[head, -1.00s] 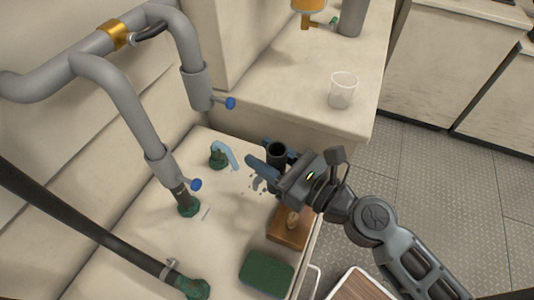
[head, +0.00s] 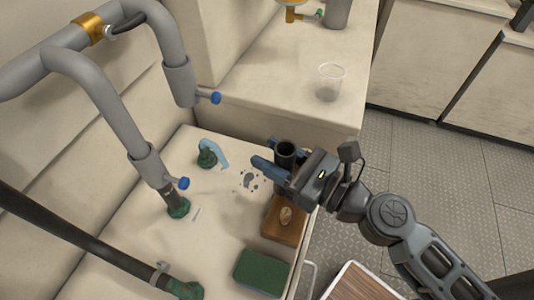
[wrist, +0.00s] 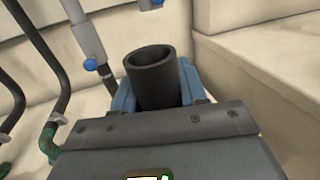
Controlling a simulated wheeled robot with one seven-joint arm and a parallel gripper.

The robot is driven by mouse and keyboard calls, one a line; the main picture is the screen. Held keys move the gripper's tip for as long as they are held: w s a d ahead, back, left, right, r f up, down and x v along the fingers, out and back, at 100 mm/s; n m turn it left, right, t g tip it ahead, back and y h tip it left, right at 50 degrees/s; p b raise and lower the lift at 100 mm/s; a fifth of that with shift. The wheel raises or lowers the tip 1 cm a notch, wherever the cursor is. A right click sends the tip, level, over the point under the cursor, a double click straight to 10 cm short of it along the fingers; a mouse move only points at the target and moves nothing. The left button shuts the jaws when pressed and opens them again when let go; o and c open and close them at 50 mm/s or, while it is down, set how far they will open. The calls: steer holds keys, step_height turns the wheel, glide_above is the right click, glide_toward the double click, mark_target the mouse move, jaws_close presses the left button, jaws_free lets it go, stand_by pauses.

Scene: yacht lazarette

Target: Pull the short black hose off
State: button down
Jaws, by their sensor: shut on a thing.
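The short black hose (head: 286,152) is a wide, open-ended tube held upright between the blue fingers of my gripper (head: 279,160). In the wrist view the hose (wrist: 151,78) stands between both fingers, its open top end facing the camera, and my gripper (wrist: 155,92) is shut on it. The lower end of the hose is hidden by the gripper. A green fitting (head: 207,155) with a pale blue curved piece stands on the bench to the left of the hose, apart from it. Its end of the bench shows a small wet patch (head: 249,179).
Grey pipes (head: 107,100) with blue-handled clamps and a long black hose (head: 80,233) run along the left. A wooden block (head: 284,225) and a green pad (head: 262,272) lie on the bench front. A clear cup (head: 330,82) stands on the higher ledge. Open floor lies right.

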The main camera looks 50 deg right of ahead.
steer(key=shift+s+d+f+b, duration=0.1)
steer(key=shift+s+d+b, duration=0.3)
steer(key=shift+s, duration=0.4)
steer(key=shift+s+d+f+b, duration=0.1)
steer(key=shift+s+d+b, duration=0.35)
steer(key=shift+s, duration=0.3)
steer(key=shift+s+d+f+b, duration=0.1)
steer(key=shift+s+d+b, duration=0.15)
steer(key=shift+s+b, duration=0.4)
steer(key=shift+s+d+r, duration=0.1)
steer(key=shift+s+d, duration=0.05)
steer(key=shift+s, duration=0.35)
steer(key=shift+s, duration=0.1)
